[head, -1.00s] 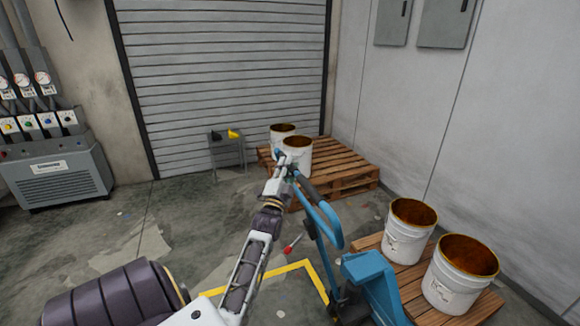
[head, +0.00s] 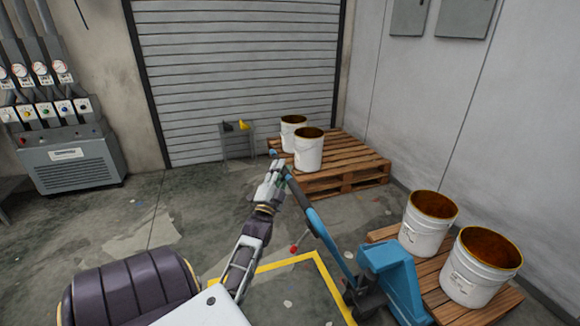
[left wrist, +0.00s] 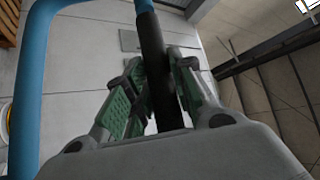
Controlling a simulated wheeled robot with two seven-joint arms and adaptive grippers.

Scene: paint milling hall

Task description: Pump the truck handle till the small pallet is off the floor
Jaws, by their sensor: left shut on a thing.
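The blue pallet truck (head: 392,280) stands at the lower right, against the near end of the small pallet (head: 440,303), which carries two white buckets. Its handle (head: 325,236) leans up and left from the truck body. My left gripper (head: 272,178) is at the handle's upper end. In the left wrist view, my left gripper (left wrist: 157,65) is shut on the black grip (left wrist: 155,60) of the blue handle loop (left wrist: 24,95). The forks are hidden, and I cannot tell the small pallet's height above the floor. My right gripper is out of view.
A second pallet (head: 345,180) with two buckets stands at the back, near the shutter. A small stand (head: 238,145) is left of it. A grey gauge cabinet (head: 68,160) stands at the left. A yellow floor line (head: 285,262) runs before the truck. Left floor is mostly clear.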

